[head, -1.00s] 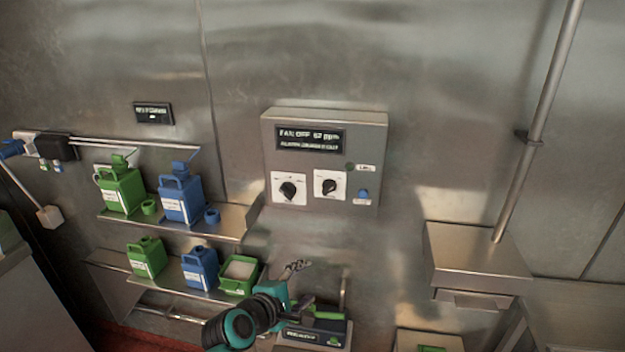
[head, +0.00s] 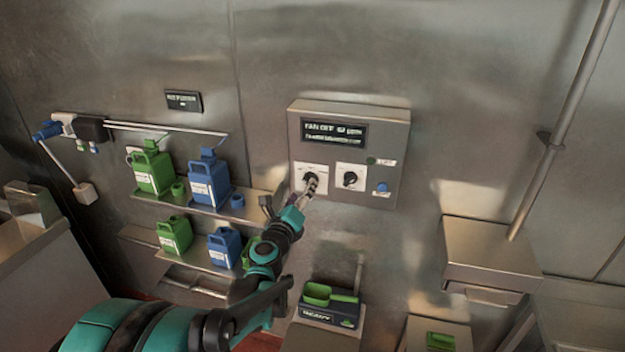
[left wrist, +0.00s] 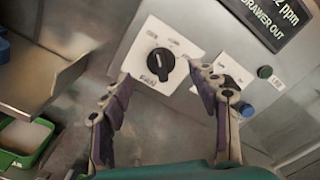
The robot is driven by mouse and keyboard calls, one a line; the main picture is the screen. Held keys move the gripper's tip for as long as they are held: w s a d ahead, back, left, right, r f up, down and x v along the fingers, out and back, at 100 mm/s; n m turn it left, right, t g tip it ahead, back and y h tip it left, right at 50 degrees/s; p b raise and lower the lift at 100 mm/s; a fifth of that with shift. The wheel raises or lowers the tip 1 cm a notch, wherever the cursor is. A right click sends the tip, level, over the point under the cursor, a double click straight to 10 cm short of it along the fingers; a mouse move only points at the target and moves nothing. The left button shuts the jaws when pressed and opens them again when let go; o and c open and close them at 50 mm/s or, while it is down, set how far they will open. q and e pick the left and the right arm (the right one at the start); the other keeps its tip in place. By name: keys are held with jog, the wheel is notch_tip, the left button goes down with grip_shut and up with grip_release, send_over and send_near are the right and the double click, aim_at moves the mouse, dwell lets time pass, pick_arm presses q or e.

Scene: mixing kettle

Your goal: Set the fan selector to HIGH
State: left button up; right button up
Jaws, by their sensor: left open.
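In the left wrist view the left knob (left wrist: 160,63) shows beyond and between the open fingers of my left gripper (left wrist: 162,108), not gripped. The right knob (head: 350,178) is clear in the head view. My right gripper is not in view.
A green lamp (head: 371,161) and blue button (head: 382,187) are at the box's right. Shelves with green jugs (head: 153,172) and blue jugs (head: 208,180) are to the left. A steel ledge (head: 490,250) juts out at the right.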

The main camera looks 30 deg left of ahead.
pick_arm(q)
jog(key=shift+x, duration=1.5)
jog(key=shift+w, duration=0.1)
jog(key=shift+w+a, duration=0.1)
jog(key=shift+w, duration=0.3)
grip_shut()
